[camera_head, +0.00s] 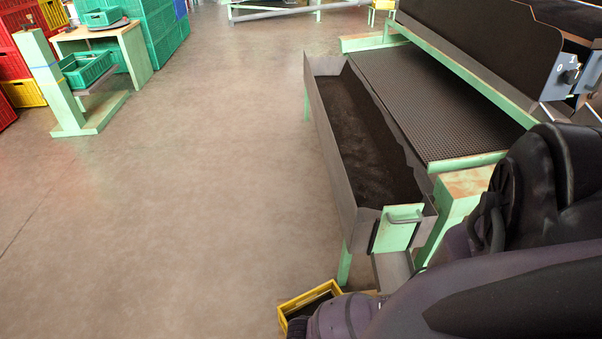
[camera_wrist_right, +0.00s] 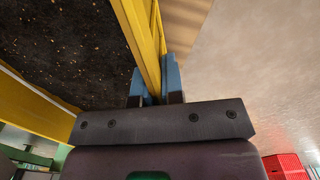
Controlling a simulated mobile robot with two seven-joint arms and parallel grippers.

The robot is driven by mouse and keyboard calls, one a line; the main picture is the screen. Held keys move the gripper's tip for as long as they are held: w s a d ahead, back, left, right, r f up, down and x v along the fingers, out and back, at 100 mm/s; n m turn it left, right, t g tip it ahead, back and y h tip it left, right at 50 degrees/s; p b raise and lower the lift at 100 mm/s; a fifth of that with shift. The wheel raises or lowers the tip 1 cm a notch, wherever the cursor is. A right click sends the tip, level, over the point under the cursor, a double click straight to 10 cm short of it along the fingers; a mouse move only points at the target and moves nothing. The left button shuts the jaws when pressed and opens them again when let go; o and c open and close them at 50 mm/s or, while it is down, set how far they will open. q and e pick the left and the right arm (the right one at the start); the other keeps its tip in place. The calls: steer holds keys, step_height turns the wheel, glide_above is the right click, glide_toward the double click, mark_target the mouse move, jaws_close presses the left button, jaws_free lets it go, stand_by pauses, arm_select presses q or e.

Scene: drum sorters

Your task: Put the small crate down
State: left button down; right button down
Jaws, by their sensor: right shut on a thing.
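The small yellow crate (camera_head: 306,296) is at the bottom of the head view, below the trough's front end, partly hidden by my right arm. It has dark contents. In the right wrist view, its yellow wall (camera_wrist_right: 140,35) runs between the two blue fingers of my right gripper (camera_wrist_right: 154,85), which is shut on it. The dark, speckled contents fill the left of that view. A wood-coloured surface (camera_wrist_right: 188,25) shows just beyond the wall; I cannot tell whether the crate rests on it. My left gripper is not in view.
A long metal trough (camera_head: 348,203) of dark material stands on green legs beside a mesh-topped sorter (camera_head: 440,95). A green stand (camera_head: 68,115) with green crates (camera_head: 85,68) is at the upper left. Open concrete floor (camera_head: 190,190) fills the left and middle.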

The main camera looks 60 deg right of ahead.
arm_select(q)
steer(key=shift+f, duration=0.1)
arm_select(e)
steer(key=shift+f, duration=0.2)
steer(key=c, duration=1.2)
jaws_free()
steer(key=shift+c, duration=0.2)
steer(key=shift+w+r, duration=0.15)
steer(key=shift+r, duration=0.4)
step_height(320, 180, up, 10)
steer(key=p, duration=0.5)
steer(key=shift+w+p, duration=0.15)
steer(key=shift+p, duration=0.15)
steer(key=shift+s+r+p, duration=0.25)
steer(key=shift+r+p, duration=0.05)
steer(key=shift+r, duration=0.4)
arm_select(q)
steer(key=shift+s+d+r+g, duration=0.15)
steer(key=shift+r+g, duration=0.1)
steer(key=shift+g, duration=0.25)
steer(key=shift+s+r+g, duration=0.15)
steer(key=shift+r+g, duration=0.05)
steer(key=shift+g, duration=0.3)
